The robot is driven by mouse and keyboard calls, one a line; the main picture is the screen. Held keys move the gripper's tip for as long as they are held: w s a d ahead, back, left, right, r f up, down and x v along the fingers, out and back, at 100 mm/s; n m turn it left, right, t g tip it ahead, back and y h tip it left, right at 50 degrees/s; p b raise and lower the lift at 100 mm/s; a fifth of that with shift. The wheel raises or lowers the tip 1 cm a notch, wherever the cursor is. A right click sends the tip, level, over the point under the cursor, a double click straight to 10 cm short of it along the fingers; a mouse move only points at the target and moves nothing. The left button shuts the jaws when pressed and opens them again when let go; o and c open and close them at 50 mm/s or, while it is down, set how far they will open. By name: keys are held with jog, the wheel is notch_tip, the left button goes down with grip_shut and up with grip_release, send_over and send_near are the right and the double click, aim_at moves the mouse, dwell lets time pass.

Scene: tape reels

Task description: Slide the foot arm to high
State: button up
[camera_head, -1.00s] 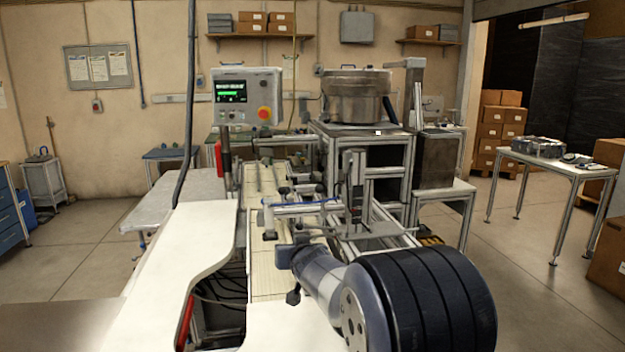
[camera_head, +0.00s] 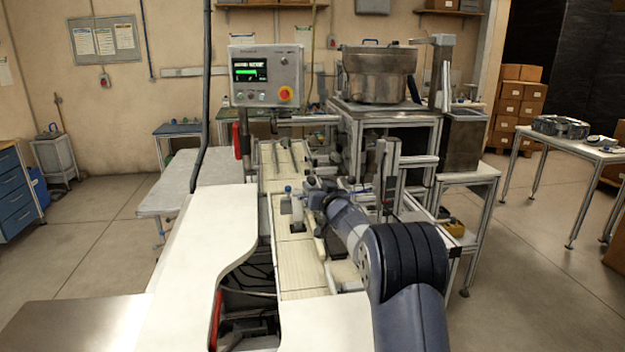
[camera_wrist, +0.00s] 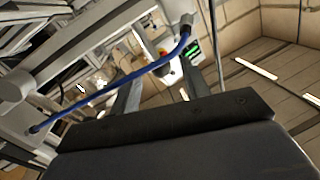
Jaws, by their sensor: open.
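My gripper (camera_wrist: 160,90) shows in the wrist view with two grey fingers apart and nothing seen between them. In the head view my wrist and gripper (camera_head: 312,190) are over the conveyor, small and partly hidden by my own arm. A blue line (camera_wrist: 120,80) crosses the wrist view beyond the dark gripper body, alongside a pale metal bar; I cannot tell its distance from the fingers. The conveyor machine (camera_head: 305,262) has several metal fittings along its track. I cannot tell for sure which one is the foot arm, nor its setting.
A control panel (camera_head: 266,76) with a lit screen stands on a post behind the conveyor. A steel drum (camera_head: 378,75) sits on a frame at the back right. A white worktop (camera_head: 205,240) lies left of the conveyor. Open floor (camera_head: 530,255) is at the right.

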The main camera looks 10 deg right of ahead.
aim_at(313, 184)
jog(key=shift+w+a+p, duration=0.2)
jog(key=shift+w+p, duration=0.15)
jog(key=shift+w, duration=0.65)
jog(key=shift+w+a+p, duration=0.2)
jog(key=shift+w+p, duration=0.1)
jog(key=shift+w, duration=0.65)
grip_shut()
